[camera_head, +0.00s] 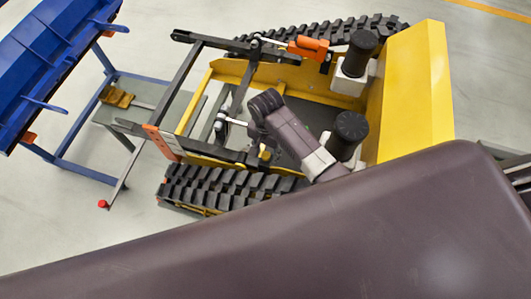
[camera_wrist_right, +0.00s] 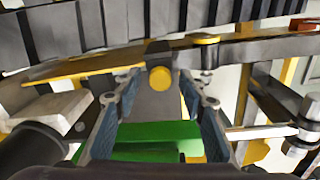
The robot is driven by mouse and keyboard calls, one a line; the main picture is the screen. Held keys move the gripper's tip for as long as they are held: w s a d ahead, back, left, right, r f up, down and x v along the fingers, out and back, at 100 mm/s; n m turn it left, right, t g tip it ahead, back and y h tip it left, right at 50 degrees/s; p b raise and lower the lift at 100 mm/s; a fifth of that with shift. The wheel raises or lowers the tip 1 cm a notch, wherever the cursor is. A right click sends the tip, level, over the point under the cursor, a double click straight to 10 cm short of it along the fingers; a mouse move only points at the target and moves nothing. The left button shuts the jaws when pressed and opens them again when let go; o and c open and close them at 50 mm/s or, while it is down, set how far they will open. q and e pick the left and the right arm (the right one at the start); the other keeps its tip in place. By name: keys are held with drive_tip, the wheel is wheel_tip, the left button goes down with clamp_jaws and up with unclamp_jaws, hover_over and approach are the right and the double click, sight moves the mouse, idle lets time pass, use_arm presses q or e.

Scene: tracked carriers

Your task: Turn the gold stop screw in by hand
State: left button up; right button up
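A gold round screw head (camera_wrist_right: 160,78) shows in the right wrist view, at the end of a grey block. My right gripper (camera_wrist_right: 158,92) is open, with one blue-grey finger on each side of the gold head and a visible gap on both sides. In the head view my right gripper (camera_head: 258,143) is down at the near side of the yellow tracked carrier's frame (camera_head: 195,90). Its fingertips and the screw are mostly hidden there by the wrist and the dark bars. My left gripper is not in view.
Dark linkage bars (camera_head: 188,75) cross above the carrier. Black rubber tracks (camera_head: 225,190) run along its near and far sides. Two black-capped posts (camera_head: 350,125) stand beside my right arm. A green block (camera_wrist_right: 155,140) lies below the fingers. A blue rack (camera_head: 60,50) stands left.

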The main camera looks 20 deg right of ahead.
drive_tip(key=n, duration=1)
drive_tip(key=shift+n, duration=0.3)
drive_tip(key=n, duration=0.3)
drive_tip(key=shift+n, duration=0.3)
drive_tip(key=shift+c, duration=0.5)
drive_tip(key=c, duration=0.8)
drive_tip(key=m, duration=0.5)
drive_tip(key=shift+a, duration=0.1)
drive_tip(key=m, duration=0.4)
drive_tip(key=shift+m, duration=0.4)
